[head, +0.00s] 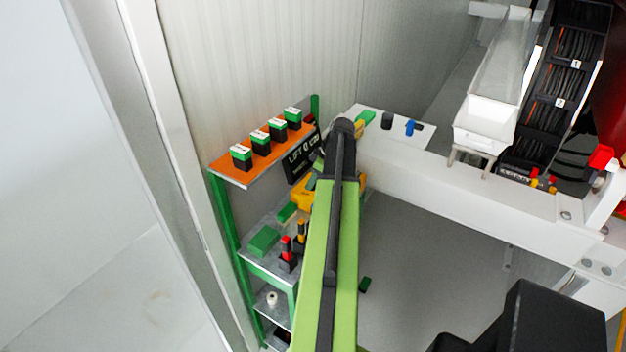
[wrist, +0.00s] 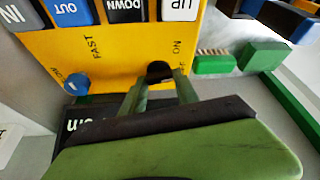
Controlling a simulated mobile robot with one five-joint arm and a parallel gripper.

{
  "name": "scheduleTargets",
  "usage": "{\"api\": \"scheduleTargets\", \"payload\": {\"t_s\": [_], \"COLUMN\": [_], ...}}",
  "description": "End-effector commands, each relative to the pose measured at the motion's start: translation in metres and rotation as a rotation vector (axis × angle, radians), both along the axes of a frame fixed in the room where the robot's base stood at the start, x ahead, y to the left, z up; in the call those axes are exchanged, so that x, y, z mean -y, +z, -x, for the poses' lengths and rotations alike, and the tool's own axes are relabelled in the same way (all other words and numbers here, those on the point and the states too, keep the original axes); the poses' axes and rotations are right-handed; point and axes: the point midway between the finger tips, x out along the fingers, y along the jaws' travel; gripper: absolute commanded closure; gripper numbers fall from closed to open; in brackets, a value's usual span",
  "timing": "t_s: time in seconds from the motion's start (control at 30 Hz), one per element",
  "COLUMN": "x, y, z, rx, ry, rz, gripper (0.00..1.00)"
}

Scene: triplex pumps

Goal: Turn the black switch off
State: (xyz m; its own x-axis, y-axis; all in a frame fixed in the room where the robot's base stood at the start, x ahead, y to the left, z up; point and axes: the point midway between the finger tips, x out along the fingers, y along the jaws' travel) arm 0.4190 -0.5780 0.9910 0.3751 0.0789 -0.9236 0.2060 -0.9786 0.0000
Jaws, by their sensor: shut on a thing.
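The black switch (wrist: 159,69) sits on the lower edge of a yellow control box (wrist: 120,45) in the wrist view, beside the "ON" lettering. A label below "ON" is partly covered by a finger. My gripper (wrist: 160,80) has one finger on each side of the switch and is shut on it. The fingers cover part of the switch, so its exact setting cannot be told. In the head view the yellow box (head: 302,195) is on a shelf, left of my green arm. The switch and my fingertips cannot be made out there.
The box also has a blue knob (wrist: 76,81) and several push buttons. Green blocks (wrist: 214,64) lie beside it. An orange shelf (head: 222,168) with several green-topped black items is above. A red-handled switch (head: 287,252) stands on a lower shelf. A white beam (head: 450,165) runs right.

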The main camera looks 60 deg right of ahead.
Motion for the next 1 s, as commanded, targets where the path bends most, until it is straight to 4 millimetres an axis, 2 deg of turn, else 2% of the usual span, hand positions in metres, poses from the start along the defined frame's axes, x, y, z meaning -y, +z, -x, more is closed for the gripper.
{"api": "scheduleTargets", "payload": {"t_s": [0.4, 0.97, 1.0], "x": [-0.0014, -0.0011, -0.0012], "y": [0.0, -0.0001, -0.0001], "z": [0.0004, 0.0007, 0.0008], "rx": [-0.001, -0.001, -0.001], "ry": [-0.199, -0.233, -0.233], "rz": [0.001, 0.0, 0.0], "gripper": [1.0, 1.0, 0.62]}}
